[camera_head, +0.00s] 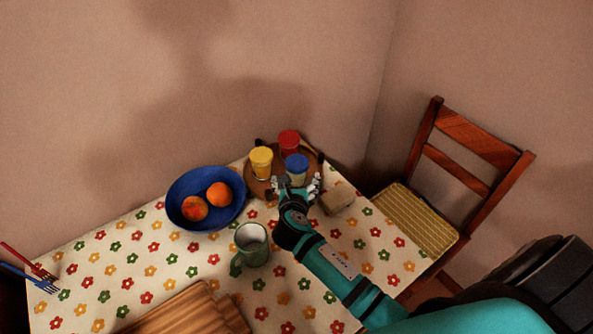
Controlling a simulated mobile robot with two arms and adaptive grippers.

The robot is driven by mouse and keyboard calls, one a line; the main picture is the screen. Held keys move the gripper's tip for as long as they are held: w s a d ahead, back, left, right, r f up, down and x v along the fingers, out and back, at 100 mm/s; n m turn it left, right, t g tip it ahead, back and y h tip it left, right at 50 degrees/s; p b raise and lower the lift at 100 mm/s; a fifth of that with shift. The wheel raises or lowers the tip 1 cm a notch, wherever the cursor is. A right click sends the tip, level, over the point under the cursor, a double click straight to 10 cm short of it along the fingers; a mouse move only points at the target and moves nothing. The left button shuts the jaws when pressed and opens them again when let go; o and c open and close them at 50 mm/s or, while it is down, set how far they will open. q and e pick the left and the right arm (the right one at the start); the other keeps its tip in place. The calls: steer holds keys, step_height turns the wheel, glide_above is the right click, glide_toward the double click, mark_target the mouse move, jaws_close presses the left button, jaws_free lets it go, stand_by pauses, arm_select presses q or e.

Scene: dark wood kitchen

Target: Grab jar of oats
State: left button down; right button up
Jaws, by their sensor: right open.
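Three lidded jars stand together on a round brown wooden tray (257,186) at the back corner of the table. One has a yellow lid (261,156), one a red lid (289,140), and one a blue lid (296,162). I cannot tell from here which holds oats. My right gripper (297,184) is open, with its fingers on both sides of the lower part of the blue-lidded jar. I cannot tell whether they touch it. The gripper hides the bottom of that jar. My left gripper is not in view.
A green mug (252,246) stands in front, left of my right arm. A brownish block (337,199) lies right of the gripper. Walls rise behind; a wooden chair (470,170) stands at right.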

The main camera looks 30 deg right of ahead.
mark_target(296, 175)
steer(key=shift+x, duration=1)
steer(key=x, duration=0.3)
steer(key=shift+w+d+r, duration=0.2)
steer(key=shift+w, duration=0.1)
steer(key=shift+w+d+f, duration=0.1)
steer(key=shift+w+d, duration=0.05)
steer(key=shift+w, duration=0.1)
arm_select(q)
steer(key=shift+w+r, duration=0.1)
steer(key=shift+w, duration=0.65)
arm_select(e)
steer(key=shift+c, duration=0.3)
steer(key=c, duration=1.4)
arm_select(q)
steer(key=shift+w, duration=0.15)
arm_select(e)
steer(key=shift+c, duration=1.3)
